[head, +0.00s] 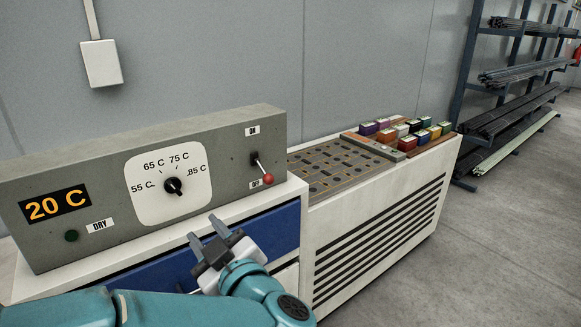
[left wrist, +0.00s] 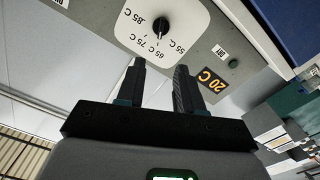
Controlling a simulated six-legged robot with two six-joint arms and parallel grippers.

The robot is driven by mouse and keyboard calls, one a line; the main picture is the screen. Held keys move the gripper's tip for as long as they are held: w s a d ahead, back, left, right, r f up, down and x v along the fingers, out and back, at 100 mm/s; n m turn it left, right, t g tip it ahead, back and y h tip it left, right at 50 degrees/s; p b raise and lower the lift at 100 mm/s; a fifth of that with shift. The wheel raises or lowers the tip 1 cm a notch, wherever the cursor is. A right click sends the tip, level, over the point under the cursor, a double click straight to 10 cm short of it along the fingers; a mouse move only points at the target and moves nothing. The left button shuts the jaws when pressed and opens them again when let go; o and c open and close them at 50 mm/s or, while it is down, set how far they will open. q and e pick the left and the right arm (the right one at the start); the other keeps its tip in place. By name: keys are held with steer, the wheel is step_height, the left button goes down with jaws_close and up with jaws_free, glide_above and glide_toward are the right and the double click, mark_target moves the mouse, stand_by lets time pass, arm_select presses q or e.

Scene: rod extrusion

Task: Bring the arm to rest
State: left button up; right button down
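My left gripper (head: 207,232) is in front of the control panel (head: 90,165), over the white and blue cabinet front, below the dial. Its two fingers are apart with nothing between them. The left wrist view shows the same open fingers (left wrist: 160,85), with the panel upside down beyond them. They look apart from the panel. My teal left arm (head: 190,306) comes in along the bottom of the head view. My right gripper is not in view.
A grey slotted tray (head: 340,165) and several coloured boxes (head: 413,132) sit at right. A rod rack (head: 515,75) stands beyond. The floor at right is clear.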

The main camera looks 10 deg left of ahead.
arm_select(q)
steer(key=w+d+f+m+h+p, duration=0.1)
steer(key=w+d+f+m+h, duration=0.2)
steer(key=f, duration=0.5)
steer(key=w+d+f+m+h+p, duration=0.1)
steer(key=f+m+h, duration=0.25)
steer(key=f, duration=0.45)
steer(key=w+d+f+m+h+p, duration=0.1)
steer(key=w+f+m+h, duration=0.2)
steer(key=f, duration=0.5)
steer(key=s+d+f+m+g+h, duration=0.25)
steer(key=s+f+g+h, duration=0.2)
steer(key=s+f, duration=0.6)
steer(key=s+d+f+g+h+p, duration=0.1)
steer(key=s+f+g, duration=0.2)
steer(key=s, duration=0.4)
steer(key=s+d+f+g+h, duration=0.2)
steer(key=s+f+g, duration=0.2)
steer(key=s+f, duration=0.2)
steer(key=shift+s+d+m+h+p, duration=0.3)
steer(key=shift+s+m+p, duration=0.1)
steer(key=shift+s, duration=0.4)
steer(key=shift+w, duration=0.1)
